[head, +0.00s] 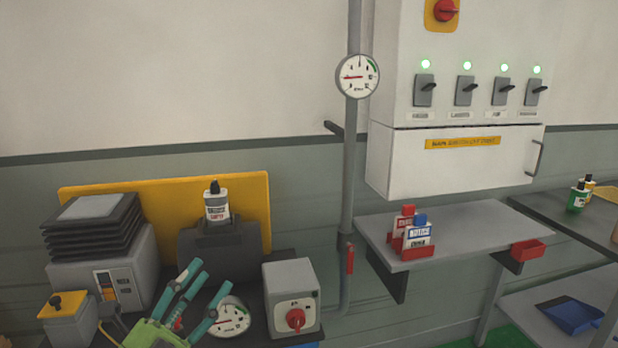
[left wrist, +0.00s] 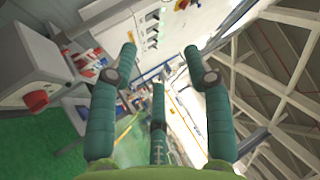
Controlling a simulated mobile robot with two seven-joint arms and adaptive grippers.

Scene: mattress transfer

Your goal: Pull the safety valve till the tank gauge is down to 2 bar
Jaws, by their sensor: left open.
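The lower round white gauge (head: 229,317), likely the tank gauge, sits low in the head view beside my left gripper; its reading is too small to tell. My left gripper (head: 199,289), with teal fingers and a green palm, is open to the left of that gauge. Its fingers are spread and empty in the left wrist view (left wrist: 158,62). A small red part (head: 178,323) shows between the fingers; I cannot tell whether it is the safety valve. My fingers and palm hide much of what is behind them. My right gripper is out of view.
A grey box with a red knob (head: 291,299) stands right of the lower gauge. A second gauge (head: 357,77) is on the wall pipe, with a red lever (head: 350,259) below. A grey shelf (head: 460,232) and switch cabinet (head: 400,165) are at right.

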